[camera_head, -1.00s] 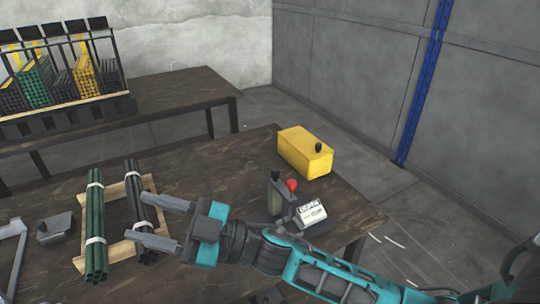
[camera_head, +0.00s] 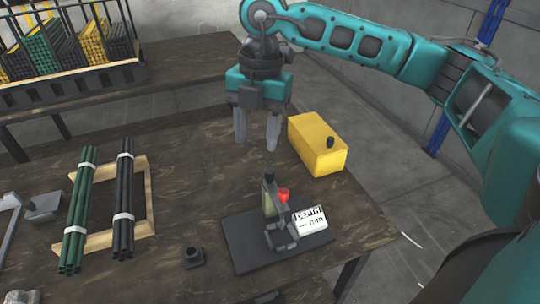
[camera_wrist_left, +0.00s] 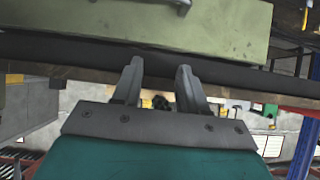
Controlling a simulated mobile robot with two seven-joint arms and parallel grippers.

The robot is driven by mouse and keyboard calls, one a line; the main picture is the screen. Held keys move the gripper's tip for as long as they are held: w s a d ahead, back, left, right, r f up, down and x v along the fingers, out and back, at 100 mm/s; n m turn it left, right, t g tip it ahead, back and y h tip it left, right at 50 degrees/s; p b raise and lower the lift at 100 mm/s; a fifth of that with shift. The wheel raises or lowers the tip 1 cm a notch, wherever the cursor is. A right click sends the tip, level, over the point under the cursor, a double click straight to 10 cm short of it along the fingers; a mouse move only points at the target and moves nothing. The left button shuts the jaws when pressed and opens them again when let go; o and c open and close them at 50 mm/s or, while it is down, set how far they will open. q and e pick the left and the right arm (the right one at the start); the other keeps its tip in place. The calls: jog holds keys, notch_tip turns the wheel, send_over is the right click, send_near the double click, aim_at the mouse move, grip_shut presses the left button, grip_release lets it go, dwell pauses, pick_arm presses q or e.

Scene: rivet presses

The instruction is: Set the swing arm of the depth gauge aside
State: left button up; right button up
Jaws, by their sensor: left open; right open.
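The depth gauge (camera_head: 270,209) stands on a dark base plate (camera_head: 245,253) near the table's right front edge. It has a greenish upright part, a red knob (camera_head: 283,195) and a white label (camera_head: 311,219) reading DEPTH and mm. I cannot tell clearly which grey piece is its swing arm. My right gripper (camera_head: 257,143) is open and empty, pointing down behind the gauge and left of the yellow box, apart from both. My left gripper (camera_wrist_left: 159,88) shows only in the left wrist view, open, with nothing between its fingers; a dark bar and a greenish panel lie beyond them.
A yellow box (camera_head: 312,150) with a black knob stands behind the gauge. Green and dark rod bundles (camera_head: 78,215) lie on a wooden frame (camera_head: 147,195) to the left. A small dark block (camera_head: 193,257) sits left of the plate. The table (camera_head: 190,180) between is bare.

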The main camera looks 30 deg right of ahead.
aim_at(270, 171)
jog(key=shift+m+h, duration=0.5)
jog(key=shift+h, duration=0.2)
jog(key=d+f, duration=0.1)
jog(key=f, duration=0.2)
jog(key=d+f, duration=0.1)
jog(key=f, duration=0.3)
jog(key=w+d+f, duration=0.1)
jog(key=f, duration=0.3)
jog(key=shift+d+f, duration=0.1)
jog(key=shift+f, duration=0.1)
jog(key=shift+c, duration=0.4)
grip_shut()
